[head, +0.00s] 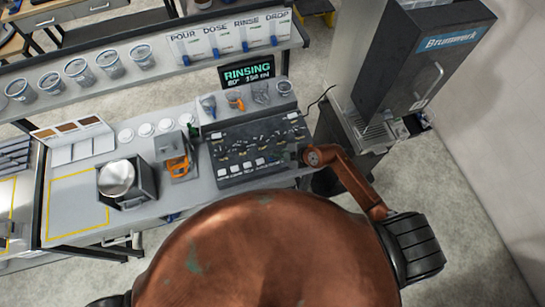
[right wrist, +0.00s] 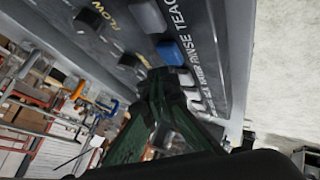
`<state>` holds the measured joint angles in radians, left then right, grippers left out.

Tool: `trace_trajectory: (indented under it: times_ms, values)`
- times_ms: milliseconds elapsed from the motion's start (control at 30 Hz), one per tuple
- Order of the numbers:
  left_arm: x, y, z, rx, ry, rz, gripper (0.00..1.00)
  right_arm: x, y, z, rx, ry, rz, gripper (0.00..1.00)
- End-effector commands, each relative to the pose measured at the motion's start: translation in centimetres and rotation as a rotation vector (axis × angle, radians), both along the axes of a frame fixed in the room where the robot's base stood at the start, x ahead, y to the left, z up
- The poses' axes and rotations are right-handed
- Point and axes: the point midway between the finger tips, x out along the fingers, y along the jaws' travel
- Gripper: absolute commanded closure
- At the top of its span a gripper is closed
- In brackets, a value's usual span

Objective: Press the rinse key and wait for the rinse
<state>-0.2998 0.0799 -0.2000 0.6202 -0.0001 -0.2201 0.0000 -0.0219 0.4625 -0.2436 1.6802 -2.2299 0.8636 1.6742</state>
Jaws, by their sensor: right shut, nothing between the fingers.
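The dark control panel (head: 240,140) lies on the bench with knobs and pale keys. My right gripper (head: 293,155) is at its right end, small and partly hidden by my arm. In the right wrist view the gripper (right wrist: 166,80) is shut and empty, its tips at the panel face close to a blue key (right wrist: 174,53) and pale keys (right wrist: 186,78). Lettering there reads RINSE and TEACH. I cannot tell whether the tips touch a key. The display (head: 247,72) behind the panel reads RINSING in green; its second line is unclear. My left gripper is out of view.
A dark Brumwerk machine (head: 420,55) stands right of the panel. Small cups (head: 260,92) stand behind it. A square holder with a metal pot (head: 117,178) and an orange-handled device (head: 178,165) are to the left. Jars (head: 77,70) line the back shelf.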

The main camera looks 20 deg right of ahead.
Motion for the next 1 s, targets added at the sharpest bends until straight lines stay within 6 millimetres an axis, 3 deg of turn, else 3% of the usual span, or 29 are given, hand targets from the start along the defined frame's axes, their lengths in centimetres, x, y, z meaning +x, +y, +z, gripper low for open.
trace_trajectory:
  times_ms: [367,633,1000]
  values:
    - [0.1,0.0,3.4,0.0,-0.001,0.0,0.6,0.0,0.0,2.9,0.0,0.0,0.0,1.0]
    - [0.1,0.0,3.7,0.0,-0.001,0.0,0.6,0.0,0.0,4.9,0.0,-0.002,0.001,1.0]
    - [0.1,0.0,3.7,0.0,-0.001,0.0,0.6,0.0,0.0,5.0,0.0,-0.001,-0.001,1.0]
